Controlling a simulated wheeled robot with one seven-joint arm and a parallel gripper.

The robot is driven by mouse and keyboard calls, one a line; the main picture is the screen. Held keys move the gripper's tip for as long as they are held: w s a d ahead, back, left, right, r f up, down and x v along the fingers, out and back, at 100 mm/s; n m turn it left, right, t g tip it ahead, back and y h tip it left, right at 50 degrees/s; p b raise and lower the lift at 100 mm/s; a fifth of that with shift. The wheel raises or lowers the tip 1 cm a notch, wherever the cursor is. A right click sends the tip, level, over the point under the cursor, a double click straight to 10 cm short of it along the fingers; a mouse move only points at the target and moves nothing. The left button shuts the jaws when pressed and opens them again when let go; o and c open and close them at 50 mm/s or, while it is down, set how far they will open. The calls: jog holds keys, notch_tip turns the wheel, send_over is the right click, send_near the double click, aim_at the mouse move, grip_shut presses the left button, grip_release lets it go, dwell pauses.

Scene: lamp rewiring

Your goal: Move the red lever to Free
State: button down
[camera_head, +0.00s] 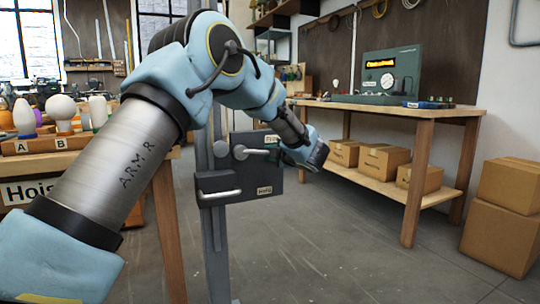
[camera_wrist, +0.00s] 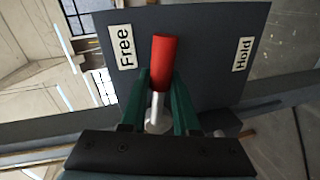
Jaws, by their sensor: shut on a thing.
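The red lever (camera_wrist: 163,58) has a red grip on a silver shaft. In the wrist view it stands between the green fingers of my gripper (camera_wrist: 162,98), which are shut on it. The white Free label (camera_wrist: 123,46) is just left of the lever, and the Hold label (camera_wrist: 242,53) is farther off on the right. In the head view the dark panel (camera_head: 222,184) hangs on a grey post, and my gripper (camera_head: 274,152) is at its upper right, beside the Free label (camera_head: 271,140). The Hold label (camera_head: 264,190) is lower down. The red grip is hidden there.
A metal bar handle (camera_head: 220,194) sticks out low on the panel. A wooden bench (camera_head: 420,111) with a green instrument (camera_head: 391,75) stands right, with cardboard boxes (camera_head: 418,173) on its shelf. A table with bulbs (camera_head: 60,107) is at left. Floor between is clear.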

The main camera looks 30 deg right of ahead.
jog(key=c, duration=0.9)
grip_release()
jog(key=p+v, duration=0.1)
jog(key=v, duration=1)
jog(key=shift+w+r, duration=0.1)
